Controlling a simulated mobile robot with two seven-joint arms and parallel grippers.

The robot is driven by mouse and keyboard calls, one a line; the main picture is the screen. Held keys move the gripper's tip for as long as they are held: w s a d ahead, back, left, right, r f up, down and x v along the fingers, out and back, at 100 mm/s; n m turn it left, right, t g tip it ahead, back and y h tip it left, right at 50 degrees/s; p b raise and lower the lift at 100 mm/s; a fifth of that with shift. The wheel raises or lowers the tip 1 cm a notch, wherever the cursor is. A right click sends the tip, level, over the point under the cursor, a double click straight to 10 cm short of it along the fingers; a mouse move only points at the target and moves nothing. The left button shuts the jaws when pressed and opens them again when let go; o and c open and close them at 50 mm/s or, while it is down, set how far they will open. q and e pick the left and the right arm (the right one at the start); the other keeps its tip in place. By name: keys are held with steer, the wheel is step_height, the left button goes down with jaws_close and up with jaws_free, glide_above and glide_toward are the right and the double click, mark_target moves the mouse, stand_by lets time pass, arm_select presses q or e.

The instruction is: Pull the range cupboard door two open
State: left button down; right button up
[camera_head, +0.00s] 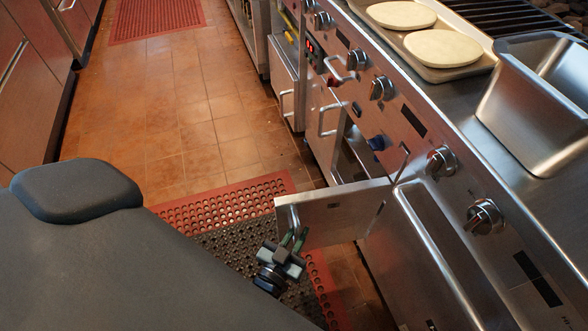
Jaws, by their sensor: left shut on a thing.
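A steel range cupboard door (345,209) stands swung out from the range front, with part of the opening (352,160) showing behind it. My left gripper (294,238) is at the outer end of this door, shut on its handle (293,216). The fingers partly cover the lower part of the handle. My right gripper is not in view.
The range front (408,95) has several knobs, and closed doors with handles (322,121) lie farther along. On top are a tray (458,68) with two flatbreads and a steel pan (535,110). A red-edged perforated mat (225,205) lies on the tiled floor.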

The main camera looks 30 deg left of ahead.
arm_select(q)
steer(key=shift+w+d+r, duration=0.1)
steer(key=shift+d, duration=0.1)
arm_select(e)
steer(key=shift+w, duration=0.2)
arm_select(q)
steer(key=c, duration=1.4)
jaws_free()
steer(key=shift+c, duration=0.2)
steer(key=shift+a, duration=0.1)
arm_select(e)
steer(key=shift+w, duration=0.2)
arm_select(q)
steer(key=shift+s, duration=0.2)
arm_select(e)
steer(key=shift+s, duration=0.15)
